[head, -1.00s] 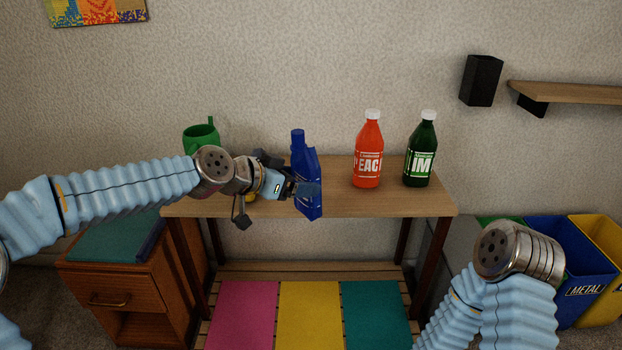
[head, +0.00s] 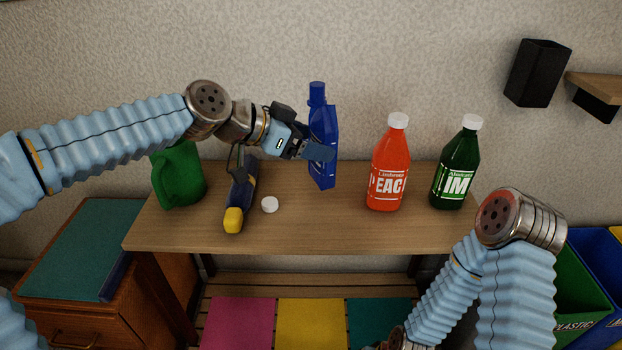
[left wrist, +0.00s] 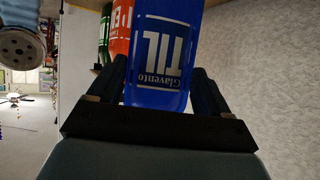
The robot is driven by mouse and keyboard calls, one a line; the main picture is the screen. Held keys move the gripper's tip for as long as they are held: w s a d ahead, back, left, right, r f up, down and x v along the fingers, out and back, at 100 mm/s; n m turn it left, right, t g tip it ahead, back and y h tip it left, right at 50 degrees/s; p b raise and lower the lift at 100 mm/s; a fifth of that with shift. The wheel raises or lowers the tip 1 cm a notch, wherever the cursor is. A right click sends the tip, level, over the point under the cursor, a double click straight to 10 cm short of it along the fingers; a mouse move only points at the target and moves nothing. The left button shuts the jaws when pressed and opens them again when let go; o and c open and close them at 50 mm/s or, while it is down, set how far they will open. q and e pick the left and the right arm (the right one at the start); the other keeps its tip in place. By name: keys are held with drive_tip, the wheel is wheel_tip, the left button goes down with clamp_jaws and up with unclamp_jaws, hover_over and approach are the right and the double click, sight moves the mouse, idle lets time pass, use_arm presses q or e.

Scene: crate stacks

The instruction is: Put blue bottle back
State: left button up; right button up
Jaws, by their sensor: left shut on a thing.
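The blue bottle (head: 323,150) is upright, with a blue cap, between the fingers of my left gripper (head: 318,152). My left gripper is shut on its body, and the bottle appears raised above the wooden table (head: 300,232), toward its back. In the left wrist view the bottle (left wrist: 160,55) fills the space between the two fingers, its white label lettering upside down. My right arm comes in at the lower right of the head view; its gripper does not show.
A red bottle (head: 390,165) and a dark green bottle (head: 457,165) stand at the table's right. A green jug (head: 178,175), a blue and yellow tool (head: 241,195) and a white cap (head: 270,205) are at the left. A black box (head: 537,73) hangs on the wall. The table's middle is clear.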

use_arm(q)
wheel_tip(320, 180, down, 6)
drive_tip(key=shift+f+b, duration=0.25)
drive_tip(key=shift+b, duration=0.05)
drive_tip(key=shift+f, duration=0.1)
drive_tip(key=o, duration=0.7)
drive_tip(key=shift+a, duration=0.1)
drive_tip(key=b, duration=0.1)
approach(314, 170)
drive_tip(key=shift+v, duration=1.8)
drive_tip(key=shift+s, duration=0.15)
